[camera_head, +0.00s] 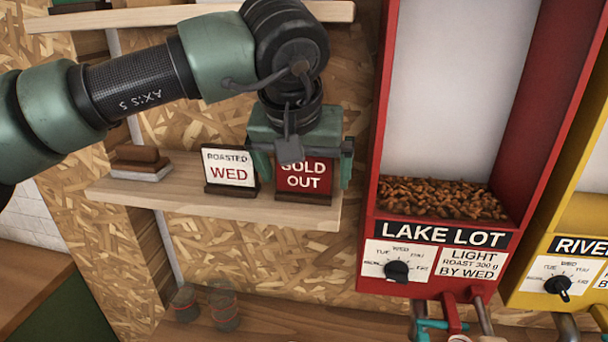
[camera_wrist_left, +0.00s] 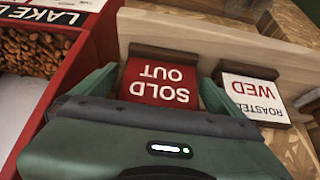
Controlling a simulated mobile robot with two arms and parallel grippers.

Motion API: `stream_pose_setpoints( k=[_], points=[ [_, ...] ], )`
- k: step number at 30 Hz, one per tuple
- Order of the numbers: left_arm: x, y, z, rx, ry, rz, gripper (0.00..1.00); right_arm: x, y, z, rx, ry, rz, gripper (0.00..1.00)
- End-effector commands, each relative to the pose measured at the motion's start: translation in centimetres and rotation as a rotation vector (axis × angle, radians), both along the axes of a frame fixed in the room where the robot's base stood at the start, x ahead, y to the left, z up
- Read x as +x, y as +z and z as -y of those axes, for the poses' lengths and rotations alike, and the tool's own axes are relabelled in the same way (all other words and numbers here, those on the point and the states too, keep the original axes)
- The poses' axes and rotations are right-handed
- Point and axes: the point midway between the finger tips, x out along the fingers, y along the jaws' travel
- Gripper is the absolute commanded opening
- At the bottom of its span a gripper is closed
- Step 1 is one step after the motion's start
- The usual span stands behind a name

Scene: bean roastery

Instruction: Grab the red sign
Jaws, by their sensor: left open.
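The red sign (camera_head: 304,181) reads "SOLD OUT" and stands in a dark wooden base on a light wooden shelf (camera_head: 260,211). My left gripper (camera_head: 299,172) is open right at the sign, with one finger on each side, and hides its upper part in the head view. In the left wrist view the red sign (camera_wrist_left: 160,82) appears upside down between the two green fingertips of the left gripper (camera_wrist_left: 155,88). I cannot tell whether the fingers touch it. My right gripper is not in view.
A white "ROASTED WED" sign (camera_head: 229,167) stands close beside the red sign, on its left. A brush-like block (camera_head: 141,162) lies farther left on the shelf. A red bean dispenser (camera_head: 440,234) stands to the right. Glass cups (camera_head: 223,309) are below.

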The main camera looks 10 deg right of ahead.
Motion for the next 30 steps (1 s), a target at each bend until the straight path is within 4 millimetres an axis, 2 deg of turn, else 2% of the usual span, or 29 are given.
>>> stream_pose_setpoints(
  k=[2, 6, 8, 9, 20, 28, 30],
  points=[
    [0.0, 0.0, 0.0, 0.000, 0.000, 0.000, 1.00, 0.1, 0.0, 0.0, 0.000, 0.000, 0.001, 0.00],
    [0.0, 0.0, 0.0, 0.000, 0.000, 0.000, 0.61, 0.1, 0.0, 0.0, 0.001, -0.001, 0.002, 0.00],
    [0.0, 0.0, 0.0, 0.000, 0.000, 0.000, 0.44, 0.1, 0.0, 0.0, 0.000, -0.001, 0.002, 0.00],
    [0.0, 0.1, 0.0, -0.001, 0.000, 0.000, 0.40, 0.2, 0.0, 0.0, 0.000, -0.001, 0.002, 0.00],
    [0.0, 0.5, 0.0, -0.001, 0.001, 0.002, 0.40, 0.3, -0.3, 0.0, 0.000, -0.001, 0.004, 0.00],
    [0.0, 3.3, 0.1, -0.003, 0.002, 0.002, 0.40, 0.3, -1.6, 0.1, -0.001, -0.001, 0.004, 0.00],
    [-0.9, 3.3, -0.4, 0.000, -0.001, 0.002, 0.40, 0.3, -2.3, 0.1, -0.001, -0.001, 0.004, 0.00]
  ],
)
